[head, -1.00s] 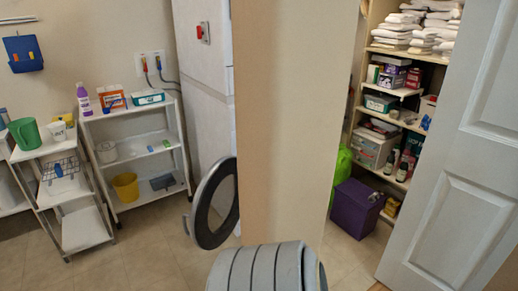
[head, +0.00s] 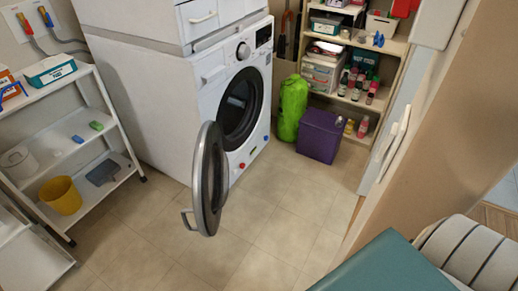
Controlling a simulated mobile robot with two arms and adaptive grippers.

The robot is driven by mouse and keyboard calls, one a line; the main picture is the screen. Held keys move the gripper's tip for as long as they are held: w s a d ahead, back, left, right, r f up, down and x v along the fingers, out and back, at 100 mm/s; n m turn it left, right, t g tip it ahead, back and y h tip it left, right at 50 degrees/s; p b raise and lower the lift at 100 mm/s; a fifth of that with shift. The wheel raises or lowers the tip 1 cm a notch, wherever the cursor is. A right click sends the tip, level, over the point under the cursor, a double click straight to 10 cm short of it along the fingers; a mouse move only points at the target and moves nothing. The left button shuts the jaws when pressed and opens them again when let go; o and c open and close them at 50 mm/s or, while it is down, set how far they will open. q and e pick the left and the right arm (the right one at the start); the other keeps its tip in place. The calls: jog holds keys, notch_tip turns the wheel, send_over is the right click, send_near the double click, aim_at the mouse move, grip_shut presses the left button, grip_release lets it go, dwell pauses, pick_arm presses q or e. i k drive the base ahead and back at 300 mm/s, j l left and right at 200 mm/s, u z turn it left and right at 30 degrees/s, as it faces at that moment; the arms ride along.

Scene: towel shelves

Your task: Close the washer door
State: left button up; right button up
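The white washer (head: 222,110) stands against the back wall in the head view. Its round door (head: 208,180), grey-rimmed with dark glass, hangs wide open toward me and to the left, with a handle at its left edge. The dark drum opening (head: 240,107) is exposed. Neither of my grippers shows in the head view. Grey ribbed parts that look like my arm are at the lower right, well apart from the washer door.
A white shelf cart (head: 85,140) with a yellow bucket (head: 60,195) stands left of the washer. A green bag (head: 290,108) and purple box (head: 319,136) stand right of it. A beige wall edge (head: 425,150) is at right. Tiled floor before the washer is clear.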

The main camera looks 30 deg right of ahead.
aim_at(209, 141)
jog(key=i+j+z, duration=0.7)
jog(key=j+z, duration=0.25)
jog(key=i+j+z, duration=0.15)
jog(key=j+z, duration=0.15)
jog(key=i+j+z, duration=0.1)
jog(key=j+z, duration=0.2)
jog(key=j, duration=0.15)
jog(key=i+j+z, duration=0.35)
jog(key=j, duration=0.25)
jog(key=j+z, duration=0.2)
jog(key=i+j, duration=0.05)
jog(key=j, duration=0.05)
